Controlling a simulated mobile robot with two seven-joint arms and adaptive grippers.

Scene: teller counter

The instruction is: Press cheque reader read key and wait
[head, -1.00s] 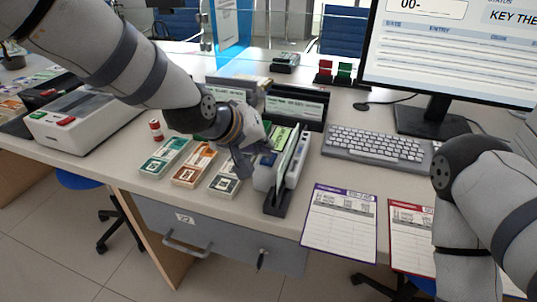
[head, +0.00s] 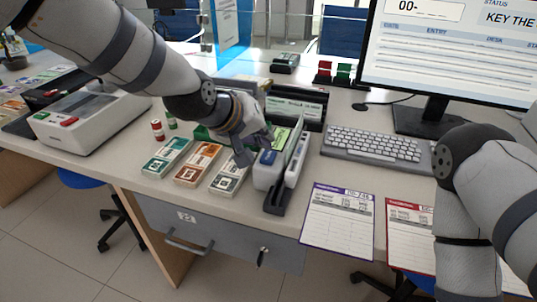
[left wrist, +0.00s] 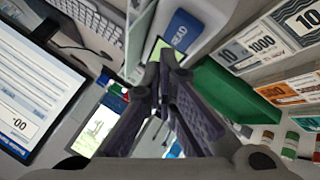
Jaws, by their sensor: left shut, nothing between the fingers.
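The cheque reader (head: 268,178) is a grey slotted device near the front of the counter, with a cheque standing in its slot. Its blue key (head: 267,158) is on the left side of its top, and in the left wrist view the blue key (left wrist: 184,30) reads READ.
Banknote stacks (head: 198,163) lie left of the reader. A keyboard (head: 376,148) and monitor (head: 450,60) stand to its right. Paper forms (head: 338,220) lie at the front edge. A machine with red and green keys (head: 85,122) stands at the left.

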